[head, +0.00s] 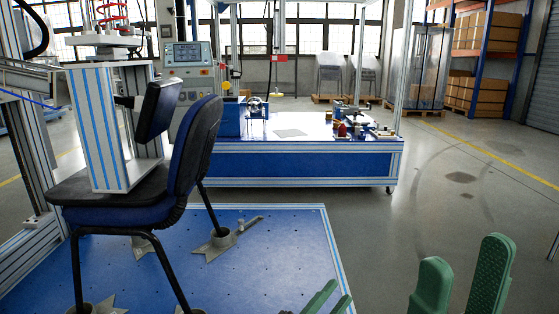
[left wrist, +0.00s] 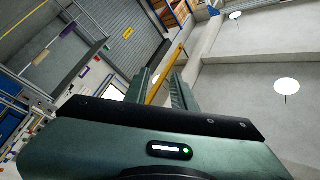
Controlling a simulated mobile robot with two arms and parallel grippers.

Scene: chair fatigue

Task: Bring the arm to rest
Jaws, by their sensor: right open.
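A blue chair (head: 192,150) with a black frame stands on the blue test platform (head: 285,255). A striped block (head: 97,130) stands on its seat under a pressing head (head: 103,42). A black pad (head: 160,110) on a short arm is at the front of the backrest; whether it touches cannot be told. My left gripper (head: 330,299) is low in the head view, its fingers apart and empty; it also shows in the left wrist view (left wrist: 160,88). My right gripper (head: 462,278) is open and empty at the lower right, beside the platform.
A control panel (head: 188,55) stands behind the chair. A blue workbench (head: 300,163) with parts on it is beyond the platform. Shelves of boxes (head: 490,45) stand at the back right. The grey floor (head: 450,205) on the right is clear.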

